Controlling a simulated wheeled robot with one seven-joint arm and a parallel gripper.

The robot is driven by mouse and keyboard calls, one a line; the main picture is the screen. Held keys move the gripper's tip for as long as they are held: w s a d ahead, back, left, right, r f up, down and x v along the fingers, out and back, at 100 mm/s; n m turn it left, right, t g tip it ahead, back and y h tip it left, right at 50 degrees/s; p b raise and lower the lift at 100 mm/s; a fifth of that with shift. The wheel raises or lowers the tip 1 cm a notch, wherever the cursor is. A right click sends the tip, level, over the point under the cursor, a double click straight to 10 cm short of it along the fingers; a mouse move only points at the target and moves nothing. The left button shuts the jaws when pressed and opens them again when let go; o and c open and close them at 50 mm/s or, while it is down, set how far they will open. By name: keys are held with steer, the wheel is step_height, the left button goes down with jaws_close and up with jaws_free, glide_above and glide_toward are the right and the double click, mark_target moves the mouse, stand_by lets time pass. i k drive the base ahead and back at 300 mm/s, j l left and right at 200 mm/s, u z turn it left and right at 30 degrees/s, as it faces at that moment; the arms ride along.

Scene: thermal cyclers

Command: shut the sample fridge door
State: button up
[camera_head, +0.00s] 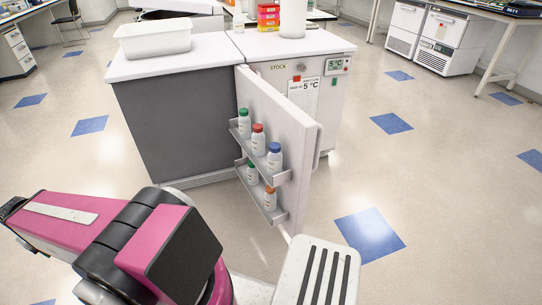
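The white sample fridge (343,95) stands beyond the middle of the head view. It carries a STOCK label and a small display reading 5 °C. Its door (292,115) is open and stands out toward me, its edge nearest me at the right. Two grey door shelves (272,212) on its left-facing side hold several white bottles (258,140) with red, blue, green and orange caps. The door hides much of the fridge front, and the inside of the fridge is not visible. My pink and black arm is at the lower left, apart from the door. My gripper cannot be made out.
A dark grey cabinet (172,125) stands left of the fridge, with a white tub (154,38) on top. The floor (440,200) is open to the right. White under-bench appliances (445,42) stand far right.

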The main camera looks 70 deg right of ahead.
mark_target(300, 137)
steer(key=k+u, duration=0.25)
steer(key=k, duration=0.25)
steer(key=k+u, duration=0.25)
steer(key=k, duration=0.2)
steer(key=k+l+z, duration=0.15)
steer(key=k, duration=0.15)
steer(key=k+z, duration=0.15)
steer(key=k, duration=0.15)
steer(key=k+l+z, duration=0.4)
steer(key=l, duration=0.2)
steer(key=k+l+z, duration=0.2)
steer(key=l, duration=0.15)
steer(key=k+l+z, duration=0.2)
steer(key=l, duration=0.15)
steer(key=l+z, duration=0.15)
steer(key=l, duration=0.6)
